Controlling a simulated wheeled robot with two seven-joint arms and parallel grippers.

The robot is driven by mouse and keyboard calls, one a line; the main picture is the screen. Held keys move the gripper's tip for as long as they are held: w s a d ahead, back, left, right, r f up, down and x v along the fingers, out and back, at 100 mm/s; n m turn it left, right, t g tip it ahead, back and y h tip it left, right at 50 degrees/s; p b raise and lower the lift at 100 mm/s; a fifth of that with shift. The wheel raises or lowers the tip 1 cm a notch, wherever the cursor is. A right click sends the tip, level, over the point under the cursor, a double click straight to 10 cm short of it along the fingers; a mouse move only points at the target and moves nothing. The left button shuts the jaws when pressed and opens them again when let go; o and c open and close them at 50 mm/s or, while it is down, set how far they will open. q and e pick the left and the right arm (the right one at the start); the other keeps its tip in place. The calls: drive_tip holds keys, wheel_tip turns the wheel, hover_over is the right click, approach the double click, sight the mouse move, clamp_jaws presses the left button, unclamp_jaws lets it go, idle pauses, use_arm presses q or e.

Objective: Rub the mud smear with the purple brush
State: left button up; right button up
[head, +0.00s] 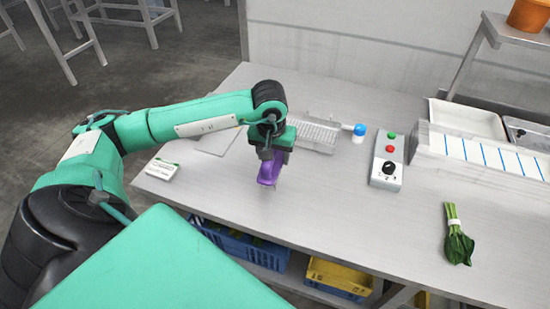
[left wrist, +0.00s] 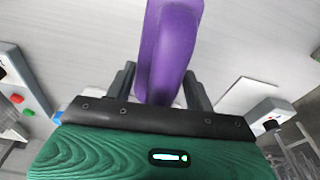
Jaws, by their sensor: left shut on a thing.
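The purple brush (head: 270,169) is in my left gripper (head: 268,158), above the steel table left of its middle. In the left wrist view the purple brush (left wrist: 168,50) stands between the two dark fingers of my left gripper (left wrist: 160,85), which are shut on it. Its lower end is close to the table top; I cannot tell whether it touches. No mud smear can be made out in either view. My right gripper is not in view.
A control box (head: 387,165) with buttons and a knob stands right of the brush. Leafy greens (head: 457,240) lie at right. A white device (head: 162,169) lies at the left edge. The table's front middle is clear.

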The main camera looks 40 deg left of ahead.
use_arm(q)
drive_tip(key=shift+r, duration=0.6)
drive_tip(key=shift+r+p, duration=0.4)
drive_tip(key=shift+r, duration=0.3)
